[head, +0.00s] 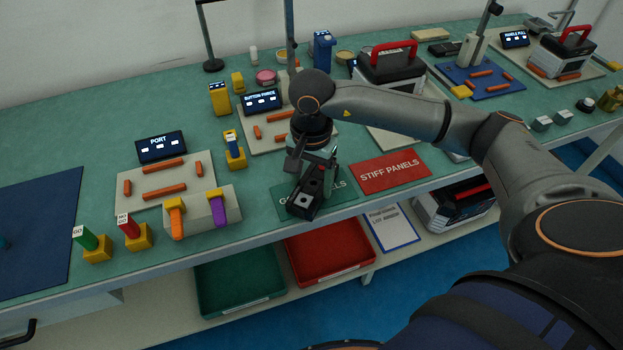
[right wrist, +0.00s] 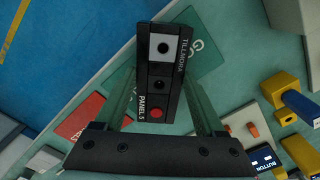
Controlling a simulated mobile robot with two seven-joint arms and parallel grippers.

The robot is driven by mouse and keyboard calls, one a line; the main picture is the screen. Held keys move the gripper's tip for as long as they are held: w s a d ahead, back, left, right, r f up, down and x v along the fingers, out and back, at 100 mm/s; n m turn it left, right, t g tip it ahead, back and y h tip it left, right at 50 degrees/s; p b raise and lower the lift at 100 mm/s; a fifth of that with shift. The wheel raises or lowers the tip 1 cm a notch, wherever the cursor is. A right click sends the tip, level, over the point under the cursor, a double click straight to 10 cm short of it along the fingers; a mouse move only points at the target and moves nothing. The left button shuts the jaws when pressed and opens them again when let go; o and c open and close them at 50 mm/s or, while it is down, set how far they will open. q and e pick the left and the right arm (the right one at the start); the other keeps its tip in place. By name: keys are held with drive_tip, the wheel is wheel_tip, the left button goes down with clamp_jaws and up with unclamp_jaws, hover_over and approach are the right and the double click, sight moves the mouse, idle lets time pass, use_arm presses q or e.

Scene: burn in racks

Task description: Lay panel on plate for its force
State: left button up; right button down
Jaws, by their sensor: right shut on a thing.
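My right gripper (head: 316,165) is shut on a black panel (head: 307,197) in the head view. In the right wrist view the panel (right wrist: 158,75) lies between the two fingers (right wrist: 158,95). It shows a white square with a dark dot, a dark round button, a red button, and lettering along its side. The panel is over the green mat (head: 343,197), covering part of its lettering; any gap is hard to judge. The button force plate (head: 269,127), pale with orange strips and a small display (head: 262,100), is behind the gripper and partly hidden by my arm. My left gripper is out of view.
A red "STIFF PANELS" mat (head: 390,174) lies to the right. A port plate (head: 133,197) and a grey block (head: 197,219) with orange and purple tools stand left. A yellow holder (head: 235,157) stands near the force plate. Green and red trays (head: 205,302) sit below the bench edge.

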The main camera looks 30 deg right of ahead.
sight(312, 187)
drive_tip(key=shift+f, duration=0.15)
drive_tip(key=shift+c, duration=1.9)
unclamp_jaws()
drive_tip(key=o, duration=0.4)
drive_tip(key=shift+r, duration=0.4)
wheel_tip(312, 187, up, 12)
drive_tip(key=shift+f, duration=0.2)
